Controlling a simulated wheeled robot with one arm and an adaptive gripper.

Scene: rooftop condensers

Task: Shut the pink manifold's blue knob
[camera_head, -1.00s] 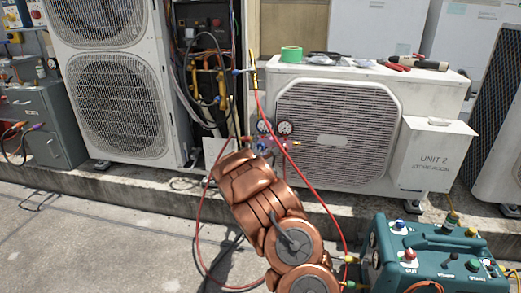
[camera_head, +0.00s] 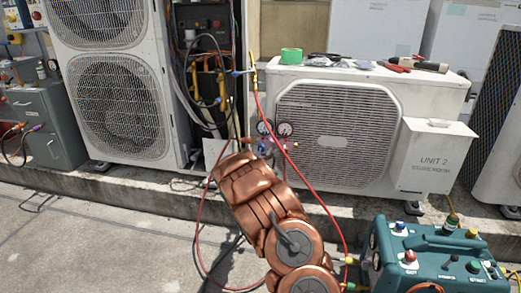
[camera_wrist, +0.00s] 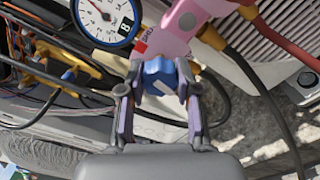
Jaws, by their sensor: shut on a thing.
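The pink manifold (camera_wrist: 180,22) fills the upper middle of the wrist view, with a blue-rimmed gauge (camera_wrist: 106,16) at its left. Its blue knob (camera_wrist: 159,77) has a white mark and sits between my fingers. My gripper (camera_wrist: 160,92) is shut on the blue knob, one finger on each side. In the head view, two round gauges (camera_head: 285,129) show in front of the left side of the white condenser. My copper-coloured arm covers most of the manifold there, and the knob and fingertips cannot be made out.
A red hose (camera_head: 312,190) loops from the manifold to the teal machine (camera_head: 440,262) at the lower right. The white condenser (camera_head: 345,175) stands close behind the manifold. Bare floor (camera_head: 110,235) lies at the left.

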